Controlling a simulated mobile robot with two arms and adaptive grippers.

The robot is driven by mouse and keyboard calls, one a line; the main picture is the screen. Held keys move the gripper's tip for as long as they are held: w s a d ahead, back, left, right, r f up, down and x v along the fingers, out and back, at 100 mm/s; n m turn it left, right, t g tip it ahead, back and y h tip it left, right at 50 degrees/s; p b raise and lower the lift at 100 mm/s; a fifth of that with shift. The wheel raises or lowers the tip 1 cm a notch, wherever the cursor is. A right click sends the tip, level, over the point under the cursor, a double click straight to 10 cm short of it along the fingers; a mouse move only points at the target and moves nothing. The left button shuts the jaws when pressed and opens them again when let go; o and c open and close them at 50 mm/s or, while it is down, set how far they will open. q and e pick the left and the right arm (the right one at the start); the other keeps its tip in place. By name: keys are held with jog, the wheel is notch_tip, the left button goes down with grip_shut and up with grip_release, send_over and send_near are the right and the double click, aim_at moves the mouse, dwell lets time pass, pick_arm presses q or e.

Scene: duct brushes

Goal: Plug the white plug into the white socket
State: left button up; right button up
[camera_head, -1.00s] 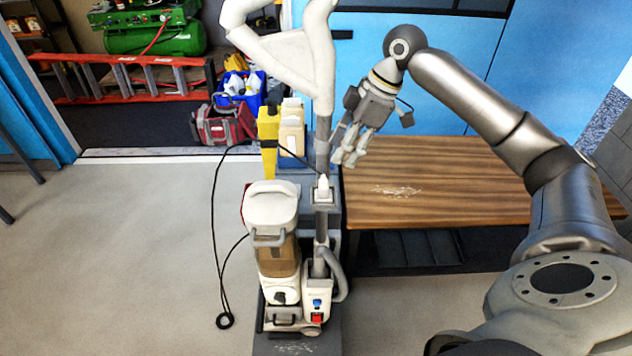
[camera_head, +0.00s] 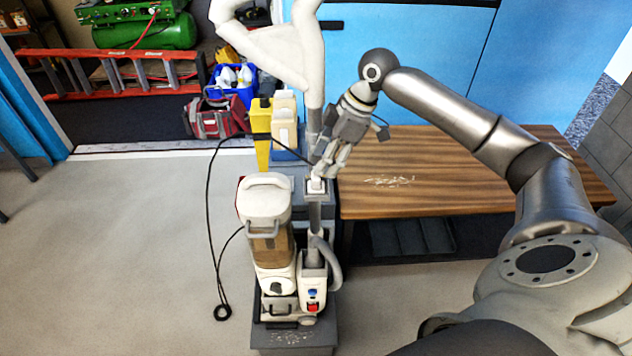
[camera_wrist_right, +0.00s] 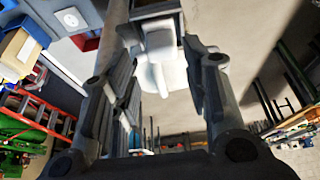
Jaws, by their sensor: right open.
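A small white plug (camera_head: 316,185) sits in a holder at the top of the grey post, and a black cord runs to it from the left. My right gripper (camera_head: 322,172) is open just above the plug, its fingers pointing down. In the right wrist view my open fingers (camera_wrist_right: 160,95) stand either side of a white shape that seems to be the plug (camera_wrist_right: 158,45); I cannot tell whether they touch it. A white socket-like plate (camera_wrist_right: 69,18) shows at the top left of that view. My left gripper is not in view.
A white and grey cleaning machine (camera_head: 268,225) stands close below and left of the plug. A wooden bench (camera_head: 440,185) lies to the right. Yellow and cream containers (camera_head: 284,130) stand behind. The black cord (camera_head: 210,210) hangs at the left over free floor.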

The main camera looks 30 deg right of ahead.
aim_at(323, 185)
jog(key=shift+f, duration=0.25)
jog(key=x, duration=0.1)
jog(key=p+x, duration=0.2)
jog(key=shift+s+f, duration=0.2)
jog(key=shift+f, duration=0.15)
jog(key=shift+w+a+f, duration=0.1)
jog(key=shift+w+f, duration=0.05)
jog(key=shift+f, duration=0.4)
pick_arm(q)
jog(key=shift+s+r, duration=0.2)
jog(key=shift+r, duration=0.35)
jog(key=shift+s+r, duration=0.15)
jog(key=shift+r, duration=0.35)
pick_arm(e)
jog(key=c, duration=0.7)
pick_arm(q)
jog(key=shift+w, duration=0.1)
pick_arm(e)
jog(key=shift+r, duration=0.1)
